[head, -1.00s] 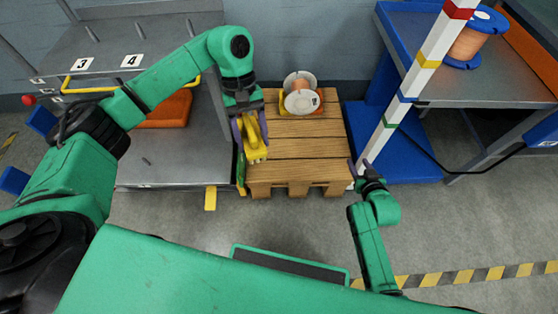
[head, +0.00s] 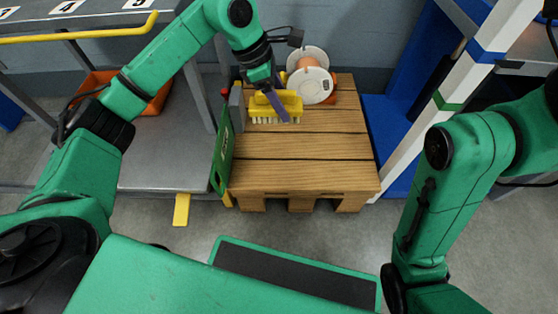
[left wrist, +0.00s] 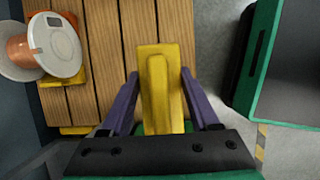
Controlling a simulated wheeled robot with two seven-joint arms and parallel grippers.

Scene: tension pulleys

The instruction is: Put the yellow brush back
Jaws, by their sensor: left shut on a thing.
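My left gripper (head: 277,108) is shut on the yellow brush (head: 262,101). In the head view the brush is level, bristles down, over the back left part of the wooden pallet (head: 300,176). I cannot tell whether the bristles touch the boards. In the left wrist view the brush (left wrist: 160,80) sits between the two purple fingers (left wrist: 163,100), with the pallet (left wrist: 108,50) beneath. My right arm comes in at the right of the head view, but its fingers do not show.
A copper-wire spool (head: 311,84) stands just behind and right of the brush. A green panel (head: 224,150) stands upright at the pallet's left edge. A white banded post (head: 458,82) rises at the right. The front of the pallet is clear.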

